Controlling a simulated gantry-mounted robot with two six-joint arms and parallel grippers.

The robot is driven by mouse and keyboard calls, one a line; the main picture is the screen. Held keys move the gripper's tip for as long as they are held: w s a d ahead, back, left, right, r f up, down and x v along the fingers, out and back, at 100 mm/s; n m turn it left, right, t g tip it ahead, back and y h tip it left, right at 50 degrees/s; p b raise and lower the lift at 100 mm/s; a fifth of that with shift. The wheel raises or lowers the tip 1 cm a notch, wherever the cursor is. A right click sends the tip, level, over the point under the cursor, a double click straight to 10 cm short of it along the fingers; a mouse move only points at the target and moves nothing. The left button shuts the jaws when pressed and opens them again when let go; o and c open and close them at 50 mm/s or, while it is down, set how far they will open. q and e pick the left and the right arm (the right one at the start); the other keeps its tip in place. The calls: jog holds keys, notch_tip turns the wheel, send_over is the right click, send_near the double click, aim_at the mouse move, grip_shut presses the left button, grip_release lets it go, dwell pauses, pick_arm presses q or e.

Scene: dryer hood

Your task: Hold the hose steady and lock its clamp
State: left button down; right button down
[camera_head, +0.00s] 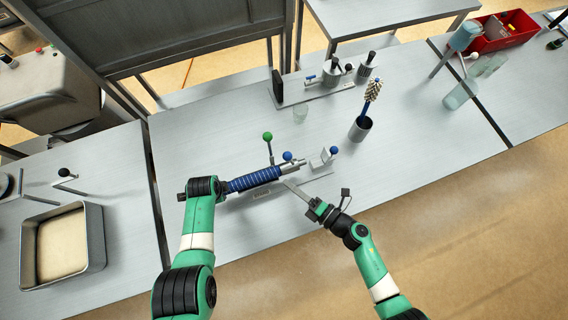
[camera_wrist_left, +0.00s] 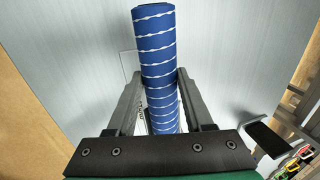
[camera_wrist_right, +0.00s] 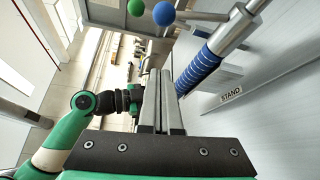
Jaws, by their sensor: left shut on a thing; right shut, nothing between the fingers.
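The blue ribbed hose (camera_head: 252,180) lies along the stand (camera_head: 318,187), its right end at a metal pipe (camera_head: 292,167). My left gripper (camera_head: 228,187) is shut around the hose; the left wrist view shows the hose (camera_wrist_left: 158,60) between its fingers (camera_wrist_left: 160,100). A green-knobbed lever (camera_head: 268,137) and a blue knob (camera_head: 288,156) stand near the hose end; both knobs, green (camera_wrist_right: 136,7) and blue (camera_wrist_right: 164,13), show in the right wrist view. Which one belongs to the clamp I cannot tell. My right gripper (camera_head: 287,183) is shut and empty, just in front of the pipe.
A second blue knob (camera_head: 334,150) is at the stand's right end. A dark cup (camera_head: 360,128) with a brush stands behind right. A valve fixture (camera_head: 320,85) is at the back. A metal tray (camera_head: 97,240) is far left, a red bin (camera_head: 515,28) far right.

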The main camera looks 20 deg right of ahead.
aim_at(289, 159)
jog(key=w, duration=0.6)
jog(key=shift+w+d, duration=0.25)
jog(key=shift+w, duration=0.15)
